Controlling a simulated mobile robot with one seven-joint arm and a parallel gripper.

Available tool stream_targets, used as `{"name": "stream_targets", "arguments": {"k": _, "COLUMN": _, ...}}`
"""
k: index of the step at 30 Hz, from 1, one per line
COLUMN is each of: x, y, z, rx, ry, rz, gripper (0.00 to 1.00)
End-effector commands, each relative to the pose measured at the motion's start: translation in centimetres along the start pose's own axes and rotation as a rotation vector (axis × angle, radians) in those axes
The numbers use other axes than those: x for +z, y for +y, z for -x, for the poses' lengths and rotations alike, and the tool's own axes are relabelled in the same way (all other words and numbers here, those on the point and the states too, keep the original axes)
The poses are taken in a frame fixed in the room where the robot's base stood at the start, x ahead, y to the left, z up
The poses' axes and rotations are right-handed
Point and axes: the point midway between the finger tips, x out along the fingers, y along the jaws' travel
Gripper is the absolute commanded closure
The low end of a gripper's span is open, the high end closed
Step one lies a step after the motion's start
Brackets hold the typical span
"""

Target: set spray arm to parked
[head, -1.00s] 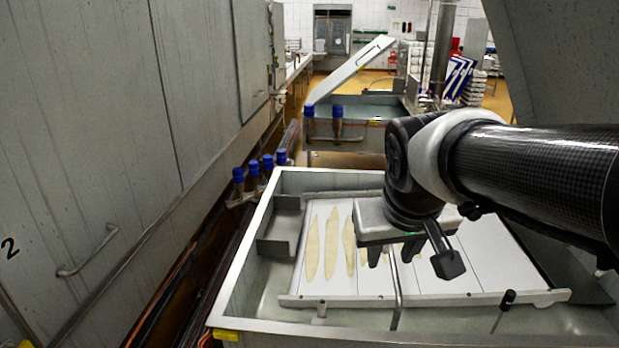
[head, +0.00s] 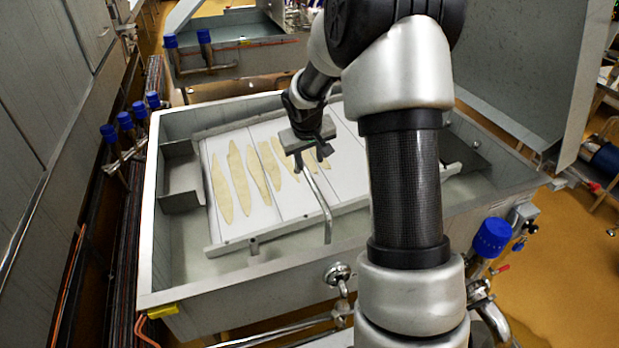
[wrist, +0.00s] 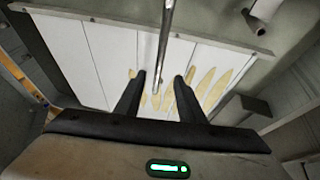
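The spray arm (head: 318,198) is a thin bent metal tube rising at the near side of the steel vat (head: 152,225), over a white slatted board. Its upper part reaches my gripper (head: 310,150). In the wrist view the tube (wrist: 166,35) comes down from the top edge and its end lies between my two fingertips (wrist: 160,77). The fingers are apart, with gaps visible on both sides of the tube. I cannot tell how deep the tube sits between them. My wrist partly hides the gripper in the head view.
Several pale long pieces (head: 240,182) lie on the white board (head: 285,205). Blue-capped valves (head: 125,120) line the left side, and another blue cap (head: 491,238) stands at the right front. A raised grey lid (head: 520,70) stands at the right. Open floor (head: 570,270) lies beyond it.

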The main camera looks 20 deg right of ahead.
Motion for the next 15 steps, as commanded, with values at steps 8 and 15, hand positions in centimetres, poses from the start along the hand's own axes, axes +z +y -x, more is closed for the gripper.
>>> {"name": "stream_targets", "arguments": {"k": 8, "x": 0.2, "y": -0.1, "z": -6.5, "rx": -0.001, "ry": -0.005, "rz": 0.001, "gripper": 0.64}}
{"name": "stream_targets", "arguments": {"k": 15, "x": 0.2, "y": -0.1, "z": -11.0, "rx": 0.0, "ry": -0.003, "rz": 0.0, "gripper": 0.64}}
